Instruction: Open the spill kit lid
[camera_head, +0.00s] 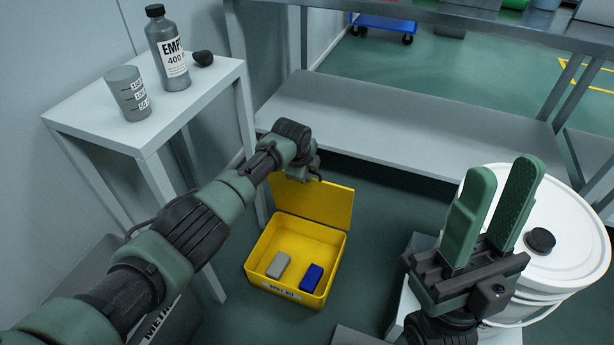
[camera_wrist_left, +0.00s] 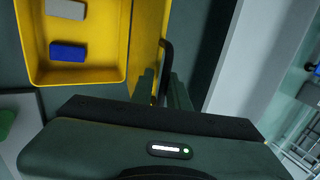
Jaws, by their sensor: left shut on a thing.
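The yellow spill kit box (camera_head: 253,262) stands on the floor with its lid (camera_head: 325,203) raised, roughly upright, at the far side. A grey block (camera_head: 278,265) and a blue block (camera_head: 311,278) lie inside. My left gripper (camera_head: 313,172) is at the lid's upper edge, partly hidden by its wrist. In the left wrist view, its fingers (camera_wrist_left: 165,88) are shut on the black lid handle (camera_wrist_left: 167,58), beside the yellow lid (camera_wrist_left: 147,40). My right gripper (camera_head: 505,172) is open and empty, pointing up in front of the white bucket.
A small white table (camera_head: 100,122) at the left holds a grey bottle (camera_head: 168,52), a grey measuring cup (camera_head: 128,94) and a dark stopper. A metal bench with a low shelf (camera_head: 390,125) stands behind the kit. A white bucket (camera_head: 560,220) is at the right.

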